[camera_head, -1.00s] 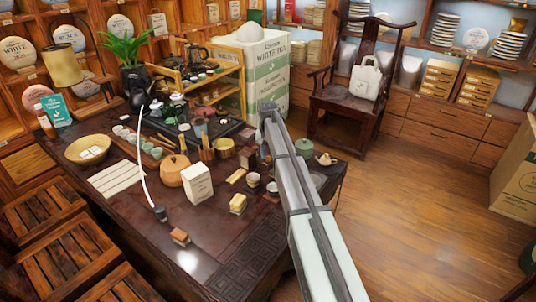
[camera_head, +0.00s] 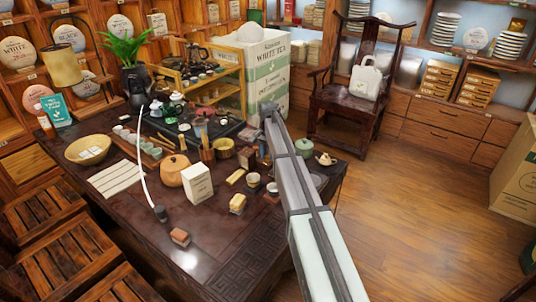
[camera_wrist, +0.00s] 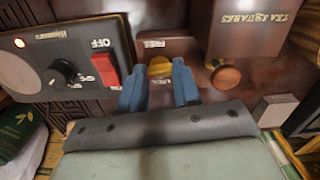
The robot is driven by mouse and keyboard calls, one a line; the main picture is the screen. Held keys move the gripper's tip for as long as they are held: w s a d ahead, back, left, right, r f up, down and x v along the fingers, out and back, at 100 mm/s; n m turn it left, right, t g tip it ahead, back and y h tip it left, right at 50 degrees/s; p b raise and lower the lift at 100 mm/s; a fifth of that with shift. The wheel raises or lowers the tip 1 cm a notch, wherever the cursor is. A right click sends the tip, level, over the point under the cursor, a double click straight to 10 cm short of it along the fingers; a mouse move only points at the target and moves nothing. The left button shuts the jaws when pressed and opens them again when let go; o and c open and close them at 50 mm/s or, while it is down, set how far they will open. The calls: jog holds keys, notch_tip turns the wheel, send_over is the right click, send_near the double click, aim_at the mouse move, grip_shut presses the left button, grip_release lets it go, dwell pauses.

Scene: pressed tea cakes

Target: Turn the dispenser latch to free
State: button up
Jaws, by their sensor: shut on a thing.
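In the wrist view a small yellow-orange latch piece (camera_wrist: 160,67) sits between the two blue fingertips of my gripper (camera_wrist: 159,85). My gripper is shut on it. White lettering reading FREE shows just beyond the latch, and more lettering, partly covered, lies between the fingers. The dark red-brown dispenser (camera_wrist: 250,32), marked TEA SQUARES upside down in this view, stands behind and to the right. I cannot tell exactly which way the latch points. In the head view my arm hides the gripper and latch.
A grey control box (camera_wrist: 60,68) with a black dial and a red OFF switch (camera_wrist: 105,70) is close left of my fingers. A round wooden knob (camera_wrist: 225,77) and a grey block (camera_wrist: 275,110) are to the right. The crowded tea table (camera_head: 130,225) lies left of my arm.

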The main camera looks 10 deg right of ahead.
jog(key=o, duration=1.1)
jog(key=shift+c, duration=0.2)
jog(key=shift+r, duration=0.1)
notch_tip(320, 180, up, 14)
jog(key=shift+f, duration=0.2)
